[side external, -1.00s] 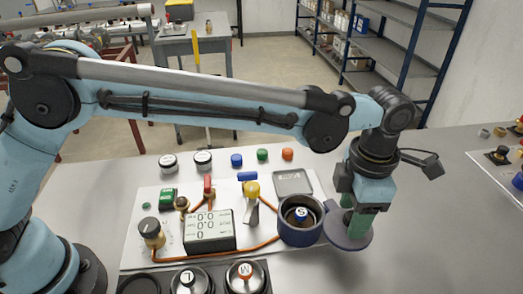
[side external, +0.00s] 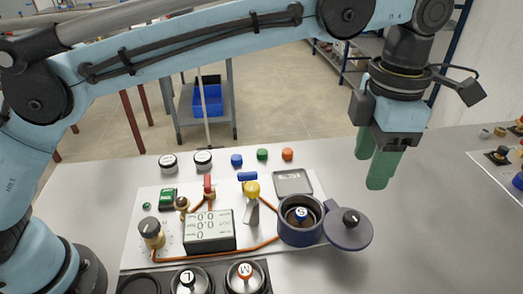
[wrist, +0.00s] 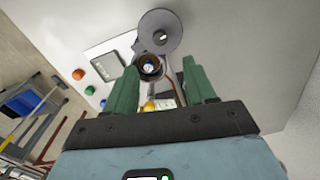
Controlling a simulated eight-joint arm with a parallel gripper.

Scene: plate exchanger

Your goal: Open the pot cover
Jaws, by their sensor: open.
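The dark blue pot (side external: 300,234) stands at the right end of the white board. In the wrist view the cover (wrist: 172,25) and the pot (wrist: 151,67) lie ahead of the fingers. My gripper (side external: 377,165) has green fingers, is open and empty, and hangs well above the table, up and to the right of the cover.
The white board (side external: 150,200) carries a display box (side external: 209,230), a yellow-topped valve (side external: 251,190), a red-handled valve (side external: 208,185) and orange tubing. Loose coloured caps lie behind it. The table right of the cover is clear.

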